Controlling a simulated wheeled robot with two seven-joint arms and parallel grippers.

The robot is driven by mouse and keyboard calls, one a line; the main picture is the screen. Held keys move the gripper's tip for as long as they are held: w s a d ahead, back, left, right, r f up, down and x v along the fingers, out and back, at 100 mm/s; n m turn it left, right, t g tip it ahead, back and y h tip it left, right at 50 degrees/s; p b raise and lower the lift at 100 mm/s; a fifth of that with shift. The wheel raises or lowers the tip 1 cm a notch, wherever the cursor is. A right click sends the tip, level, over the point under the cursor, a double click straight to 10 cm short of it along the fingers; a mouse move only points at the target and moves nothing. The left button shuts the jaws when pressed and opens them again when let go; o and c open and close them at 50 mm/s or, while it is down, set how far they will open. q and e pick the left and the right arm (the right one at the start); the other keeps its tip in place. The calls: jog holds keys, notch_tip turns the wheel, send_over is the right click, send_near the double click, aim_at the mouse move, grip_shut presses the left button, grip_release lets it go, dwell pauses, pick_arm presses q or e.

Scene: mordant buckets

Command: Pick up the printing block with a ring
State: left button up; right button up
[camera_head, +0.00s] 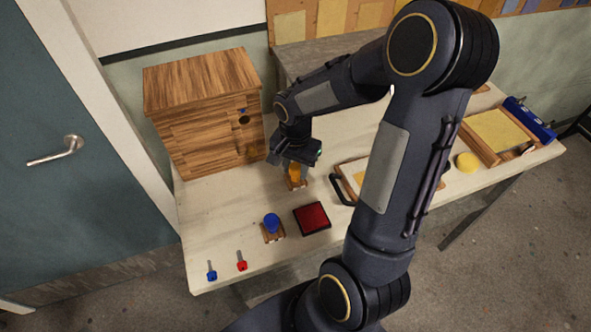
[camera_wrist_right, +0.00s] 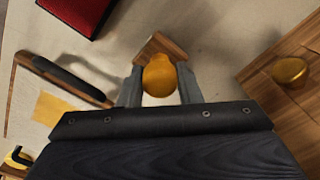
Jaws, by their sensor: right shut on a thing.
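A printing block (camera_head: 297,184) with a brown wooden base and a rounded yellow-orange grip stands on the pale table, right of the wooden cabinet. My right gripper (camera_head: 297,164) comes down over it from above. In the right wrist view, its two fingers are shut on the yellow-orange grip (camera_wrist_right: 160,76), one on each side, with the wooden base (camera_wrist_right: 160,45) showing beyond. A second block (camera_head: 272,230) with a blue grip stands nearer the table's front edge. I cannot make out a ring on either block. My left gripper is not in view.
A wooden cabinet (camera_head: 205,115) stands left of my right gripper. A red pad (camera_head: 312,218) lies in front, and a black-handled frame (camera_head: 343,190) lies close on the right. Small blue (camera_head: 211,273) and red (camera_head: 241,262) items lie by the front left corner.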

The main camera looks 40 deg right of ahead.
aim_at(295, 166)
jog(key=shift+r, duration=0.35)
notch_tip(295, 166, up, 2)
jog(key=shift+r, duration=0.2)
jog(key=s+d+r+b, duration=0.2)
jog(key=s+d+r, duration=0.2)
jog(key=s+r, duration=0.5)
jog(key=s, duration=0.4)
jog(key=shift+s+r, duration=0.25)
jog(key=shift+r, duration=0.05)
